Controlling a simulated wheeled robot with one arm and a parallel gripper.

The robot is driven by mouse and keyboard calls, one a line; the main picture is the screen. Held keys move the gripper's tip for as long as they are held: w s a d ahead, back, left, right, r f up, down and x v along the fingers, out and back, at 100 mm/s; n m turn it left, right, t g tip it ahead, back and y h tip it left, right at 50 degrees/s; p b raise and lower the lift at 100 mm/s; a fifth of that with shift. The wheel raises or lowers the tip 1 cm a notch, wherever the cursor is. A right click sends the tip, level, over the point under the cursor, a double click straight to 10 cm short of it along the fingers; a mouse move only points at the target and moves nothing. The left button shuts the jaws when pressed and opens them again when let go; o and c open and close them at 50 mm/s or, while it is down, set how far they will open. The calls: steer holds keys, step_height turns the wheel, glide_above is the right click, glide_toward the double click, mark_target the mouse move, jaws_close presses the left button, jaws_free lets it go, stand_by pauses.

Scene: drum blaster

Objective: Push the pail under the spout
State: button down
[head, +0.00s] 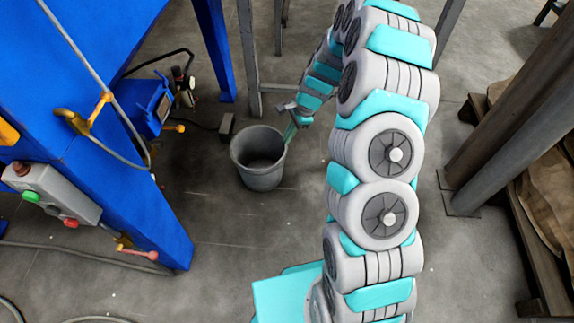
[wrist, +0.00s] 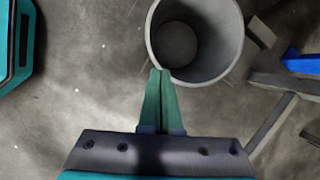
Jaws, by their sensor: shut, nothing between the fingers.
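A grey, empty pail (head: 262,180) stands upright on the concrete floor, right of the blue machine. In the wrist view the pail (wrist: 229,45) opens toward the camera at the top. My gripper (head: 288,136) is at the pail's right rim in the head view. Its green fingers (wrist: 160,74) are shut together and empty, with the tips at the rim in the wrist view. I cannot tell whether they touch it. I cannot clearly pick out a spout; a small orange fitting (head: 177,128) sticks out of the blue machine, left of the pail.
The blue machine (head: 165,215) with a control box (head: 55,195) fills the left. A blue leg (head: 214,50) and a grey post (head: 249,60) stand behind the pail. A small grey block (head: 226,127) lies behind it. Floor in front is clear. Steel columns (head: 505,125) stand right.

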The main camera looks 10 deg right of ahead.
steer(key=w+d+f+m, duration=0.1)
steer(key=d+f+m, duration=0.25)
steer(key=f, duration=0.35)
steer(key=w+d+f+m, duration=0.2)
steer(key=d+f, duration=0.2)
steer(key=f, duration=0.3)
steer(key=shift+t+h, duration=0.3)
steer(key=shift+h, duration=0.1)
steer(key=b+x, duration=0.1)
steer(key=x, duration=0.8)
steer(key=shift+s+a+f+b, duration=0.2)
steer(key=shift+f+b, duration=0.15)
steer(key=shift+f, duration=0.05)
steer(key=a, duration=0.1)
steer(key=w+a, duration=0.1)
steer(key=shift+a+f, duration=0.15)
steer(key=shift+a, duration=0.25)
steer(key=shift+w+a, duration=0.25)
steer(key=shift+a, duration=0.3)
